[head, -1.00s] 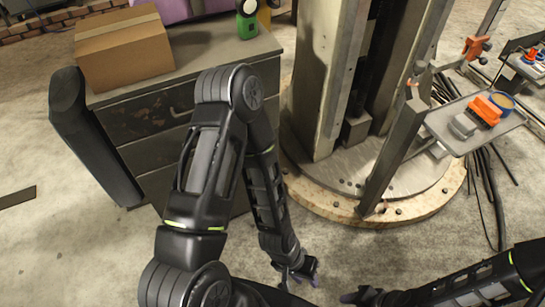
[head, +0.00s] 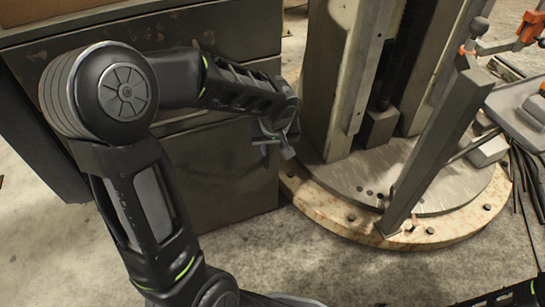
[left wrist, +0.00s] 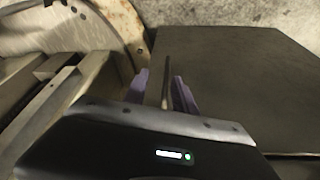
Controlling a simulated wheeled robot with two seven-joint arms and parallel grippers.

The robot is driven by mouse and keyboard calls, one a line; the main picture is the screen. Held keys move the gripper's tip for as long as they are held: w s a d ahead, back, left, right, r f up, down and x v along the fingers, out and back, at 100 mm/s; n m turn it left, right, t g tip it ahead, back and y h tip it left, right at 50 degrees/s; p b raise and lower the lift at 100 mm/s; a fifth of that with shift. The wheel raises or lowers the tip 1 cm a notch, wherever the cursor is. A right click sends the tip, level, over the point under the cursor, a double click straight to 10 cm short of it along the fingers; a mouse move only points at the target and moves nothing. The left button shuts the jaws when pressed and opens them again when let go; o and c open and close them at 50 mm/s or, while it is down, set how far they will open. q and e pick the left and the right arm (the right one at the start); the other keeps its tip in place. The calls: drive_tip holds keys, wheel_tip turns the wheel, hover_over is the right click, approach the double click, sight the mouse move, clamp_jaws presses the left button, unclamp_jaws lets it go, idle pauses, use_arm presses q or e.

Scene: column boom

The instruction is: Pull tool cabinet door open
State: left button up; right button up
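The grey tool cabinet (head: 170,27) fills the left of the head view, partly hidden behind my left arm. Its dark lower door panel (head: 232,172) looks shut. My left gripper (head: 273,145) is at the door's right-hand edge, near the column. In the left wrist view, the door (left wrist: 235,80) fills the right side. A thin upright handle bar (left wrist: 167,75) stands between the two purple fingers of the left gripper (left wrist: 160,88). The fingers are apart, with a visible gap on the left of the bar. My right forearm shows at the bottom right; its gripper is out of view.
A column (head: 345,80) stands close right of the cabinet on a round, rusty-rimmed base plate (head: 440,238). A slanted grey post (head: 436,150) rises from this base. A grey tray (head: 522,112) is at the right edge. Concrete floor (head: 290,255) in front is clear.

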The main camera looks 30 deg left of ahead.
use_arm(q)
drive_tip(key=shift+w+a+r+n+y, duration=0.2)
drive_tip(key=shift+a+r, duration=0.15)
drive_tip(key=shift+a, duration=0.25)
drive_tip(key=shift+w+a+r+n+y, duration=0.1)
drive_tip(key=shift+a+r+n+y, duration=0.15)
drive_tip(key=shift+a, duration=0.3)
use_arm(e)
drive_tip(key=shift+w+f, duration=0.35)
drive_tip(key=shift+f, duration=0.15)
use_arm(q)
drive_tip(key=shift+f, duration=0.1)
use_arm(e)
drive_tip(key=shift+f, duration=0.1)
